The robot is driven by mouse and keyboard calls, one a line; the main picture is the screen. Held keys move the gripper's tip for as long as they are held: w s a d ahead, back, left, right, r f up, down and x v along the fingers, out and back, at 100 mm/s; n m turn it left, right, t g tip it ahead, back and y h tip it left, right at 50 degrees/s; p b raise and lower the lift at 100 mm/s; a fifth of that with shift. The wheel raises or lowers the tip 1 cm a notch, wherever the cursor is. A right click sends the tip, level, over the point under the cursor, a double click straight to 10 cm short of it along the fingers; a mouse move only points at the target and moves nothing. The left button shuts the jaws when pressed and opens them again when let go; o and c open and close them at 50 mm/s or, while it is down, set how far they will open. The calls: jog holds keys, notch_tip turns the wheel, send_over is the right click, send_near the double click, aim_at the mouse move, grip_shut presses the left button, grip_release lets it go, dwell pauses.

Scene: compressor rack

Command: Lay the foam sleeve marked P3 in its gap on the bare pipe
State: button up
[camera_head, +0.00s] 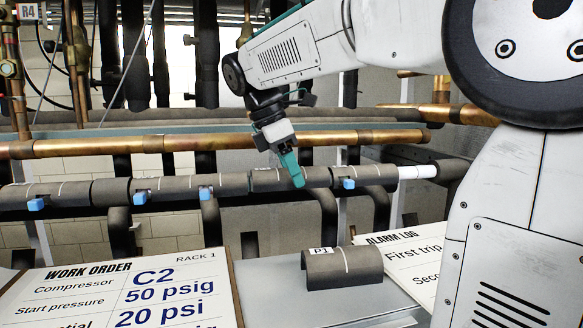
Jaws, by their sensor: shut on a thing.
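My gripper (291,168), with teal fingers, reaches down to the sleeve-covered pipe in the middle of the view. It is shut on a dark grey foam sleeve (318,177) that lies in line with the pipe, between neighbouring sleeves. Any mark on this held sleeve is hidden or too small to read, so I cannot tell if it is P3. I cannot tell whether it is fully seated. A bare white stretch of pipe (418,172) shows to the right.
Blue clips (348,184) sit along the sleeved pipe. A copper pipe (220,142) runs just above and behind it. A work order board (120,295) and an alarm log sheet (410,262) lie in front, on either side of the grey surface (270,275).

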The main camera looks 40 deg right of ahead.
dwell(0.4)
jog(key=o, duration=1)
jog(key=v, duration=0.7)
jog(key=shift+a+r, duration=0.2)
jog(key=shift+r, duration=0.15)
